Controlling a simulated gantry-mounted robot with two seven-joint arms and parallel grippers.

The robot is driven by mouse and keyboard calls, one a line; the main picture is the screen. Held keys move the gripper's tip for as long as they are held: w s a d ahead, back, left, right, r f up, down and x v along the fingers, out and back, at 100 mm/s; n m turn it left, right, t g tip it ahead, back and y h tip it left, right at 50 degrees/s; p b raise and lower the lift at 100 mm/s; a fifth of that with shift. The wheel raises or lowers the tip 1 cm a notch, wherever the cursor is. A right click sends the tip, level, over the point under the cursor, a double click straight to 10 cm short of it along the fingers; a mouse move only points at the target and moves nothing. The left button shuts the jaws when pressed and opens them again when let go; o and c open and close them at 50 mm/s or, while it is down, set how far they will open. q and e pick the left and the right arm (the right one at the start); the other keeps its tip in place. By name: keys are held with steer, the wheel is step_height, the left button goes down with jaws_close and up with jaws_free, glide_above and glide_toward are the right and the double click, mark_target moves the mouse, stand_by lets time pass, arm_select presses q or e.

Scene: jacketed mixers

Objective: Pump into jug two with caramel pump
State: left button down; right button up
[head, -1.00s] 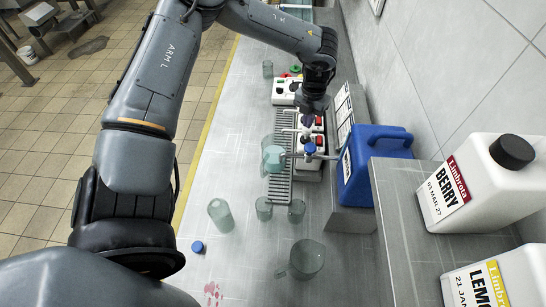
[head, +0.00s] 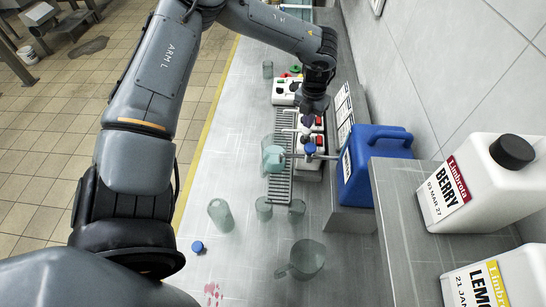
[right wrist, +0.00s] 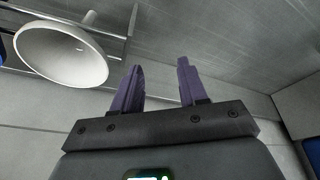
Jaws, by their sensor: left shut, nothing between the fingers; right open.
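My left gripper (head: 308,122) is shut and empty, pointing down over the row of pumps. Its fingertips are small and partly lost against the pump heads, so I cannot tell whether they touch one. A pump with a blue top (head: 310,149) stands nearest in the row, its spout pointing left. A clear jug (head: 273,158) stands on the slatted drip grate (head: 279,190) by the spouts. Another clear jug with a handle (head: 304,262) stands on the near counter. No caramel label or jug number is readable. My right gripper (right wrist: 157,82) is open and empty in the right wrist view.
Clear beakers (head: 220,214) stand on the counter (head: 240,250) near a loose blue cap (head: 198,247). A blue canister (head: 370,165) stands right of the pumps. White Berry (head: 480,185) and Lemon (head: 500,280) canisters sit on the right ledge. A white lamp-like cone (right wrist: 62,52) is beside my right gripper.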

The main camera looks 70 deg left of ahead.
arm_select(q)
steer(key=shift+f, duration=0.15)
stand_by(0.3)
steer(key=shift+f+b, duration=0.5)
steer(key=shift+b, duration=0.15)
steer(key=shift+f+b, duration=1.1)
steer(key=shift+f, duration=0.05)
steer(key=shift+r, duration=0.15)
steer(key=shift+r+p, duration=1)
steer(key=shift+r, duration=0.65)
steer(key=shift+f, duration=0.2)
